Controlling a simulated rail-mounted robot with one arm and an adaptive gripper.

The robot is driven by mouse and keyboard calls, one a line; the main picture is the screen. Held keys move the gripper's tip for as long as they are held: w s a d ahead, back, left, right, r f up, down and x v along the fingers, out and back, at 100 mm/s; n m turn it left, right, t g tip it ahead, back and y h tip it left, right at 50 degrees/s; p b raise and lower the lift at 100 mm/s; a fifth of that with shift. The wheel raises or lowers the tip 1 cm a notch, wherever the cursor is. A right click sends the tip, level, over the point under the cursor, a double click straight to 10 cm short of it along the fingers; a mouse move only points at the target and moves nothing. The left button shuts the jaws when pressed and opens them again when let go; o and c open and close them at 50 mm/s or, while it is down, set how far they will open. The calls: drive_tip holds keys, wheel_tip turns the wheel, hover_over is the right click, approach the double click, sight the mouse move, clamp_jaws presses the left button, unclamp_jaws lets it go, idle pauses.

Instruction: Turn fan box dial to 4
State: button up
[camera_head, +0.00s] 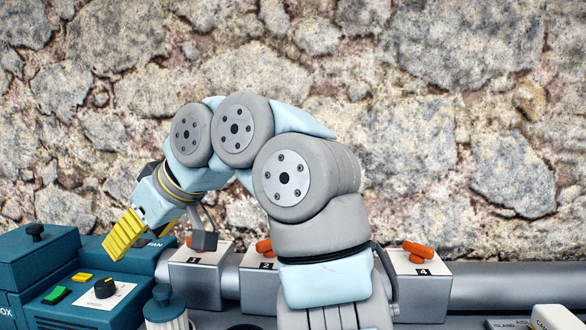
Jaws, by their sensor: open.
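My gripper (126,234) has yellow fingers and points down and left, above the teal boxes at the left. It is open, with nothing visible between the fingers. A teal box behind it, partly hidden by the gripper, carries the word "FAN" (154,244); I see no dial on its visible part. In front is a teal box (62,315) with a black dial (104,288) on a white plate (112,297). The gripper is apart from this dial, above and behind it. The dial's marks and setting are too small to read.
The front box has a green button (56,295) and a yellow button (82,277). Another teal box with a black knob (36,232) is far left. White blocks with orange levers (418,250) line a grey pipe (500,283). A stone wall stands behind.

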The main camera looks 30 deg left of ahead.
drive_tip(key=w+d+r+m+t+y, duration=0.1)
drive_tip(key=w+d+m+t, duration=0.1)
drive_tip(key=w+d, duration=0.2)
drive_tip(key=w+d+r+m+t+y+b, duration=0.1)
drive_tip(key=w+d, duration=0.3)
drive_tip(key=w, duration=0.7)
drive_tip(key=w+d+r+m+t+y, duration=0.2)
drive_tip(key=w+d+m+t+y, duration=0.1)
drive_tip(key=w, duration=0.5)
drive_tip(key=shift+d+r+m, duration=0.3)
drive_tip(key=shift+d+m, duration=0.2)
drive_tip(key=shift+d, duration=0.45)
